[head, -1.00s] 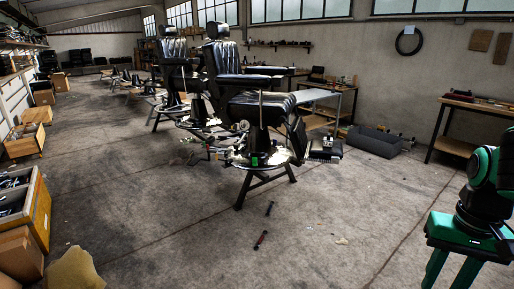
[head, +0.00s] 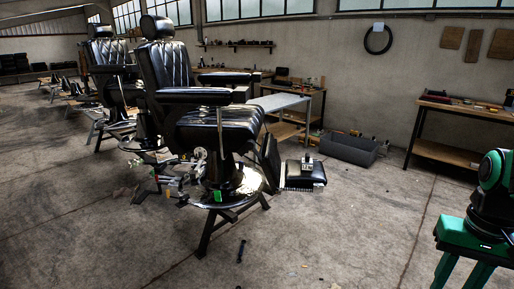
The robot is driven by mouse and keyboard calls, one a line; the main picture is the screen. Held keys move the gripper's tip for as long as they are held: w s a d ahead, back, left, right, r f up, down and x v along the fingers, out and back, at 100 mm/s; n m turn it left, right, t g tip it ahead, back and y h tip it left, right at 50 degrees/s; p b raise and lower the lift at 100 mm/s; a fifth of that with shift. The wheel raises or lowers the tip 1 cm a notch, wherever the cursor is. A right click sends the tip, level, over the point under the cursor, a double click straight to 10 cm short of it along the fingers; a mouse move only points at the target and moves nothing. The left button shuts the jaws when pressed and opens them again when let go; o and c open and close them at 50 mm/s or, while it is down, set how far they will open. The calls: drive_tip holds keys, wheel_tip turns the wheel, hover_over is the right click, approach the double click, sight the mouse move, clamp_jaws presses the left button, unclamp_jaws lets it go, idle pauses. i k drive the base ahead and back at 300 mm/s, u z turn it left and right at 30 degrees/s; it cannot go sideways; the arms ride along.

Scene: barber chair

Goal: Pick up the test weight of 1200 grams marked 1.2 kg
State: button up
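I cannot make out a weight marked 1.2 kg; no marking is readable at this size. A small silvery object (head: 307,164) rests on the black footrest pad (head: 303,178) beside the near barber chair; I cannot tell what it is. Several small items, one of them green (head: 218,195), sit on or around the round base of the black barber chair (head: 208,125). My green and black arm parts show at the right edge. My gripper itself is not in view.
A small dark tool (head: 240,250) lies on the floor. A grey bin (head: 349,149) stands by the wall. A workbench (head: 445,155) with small items stands at the right. More chairs stand at the left. The concrete floor in front is mostly clear.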

sight(307, 163)
drive_tip(key=z, duration=0.25)
drive_tip(key=i, duration=3.4)
drive_tip(key=z, duration=0.1)
